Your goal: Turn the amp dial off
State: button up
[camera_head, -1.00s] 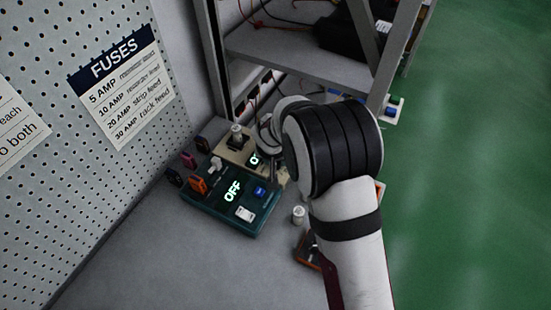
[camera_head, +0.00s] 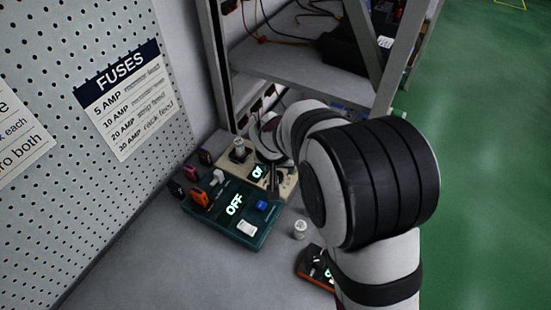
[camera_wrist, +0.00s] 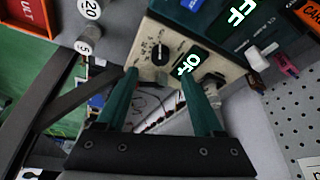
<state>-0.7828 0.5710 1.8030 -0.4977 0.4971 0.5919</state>
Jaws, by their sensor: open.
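A beige unit (camera_head: 233,162) stands behind a teal unit (camera_head: 254,241) on the bench. In the wrist view the beige unit (camera_wrist: 150,32) has a black knob with a pale pointer (camera_wrist: 160,53), and a second dark knob (camera_wrist: 214,80) beyond a lit display (camera_wrist: 189,63). The display begins with an O; the rest is unclear behind a finger. No amp label is readable, so I cannot tell which knob is the amp dial. My gripper (camera_wrist: 159,70) is open and empty; its teal fingertips are near the beige panel, either side of the area below the first knob. Contact cannot be judged.
The teal unit's display reads OFF. A small white cylinder (camera_head: 300,229) and an orange-edged unit (camera_head: 313,262) are nearby. The metal rack (camera_head: 285,66) rises behind; the pegboard (camera_head: 90,190) is left. The front bench is clear.

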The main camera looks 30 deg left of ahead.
jog(key=v, duration=0.9)
jog(key=shift+r, duration=0.1)
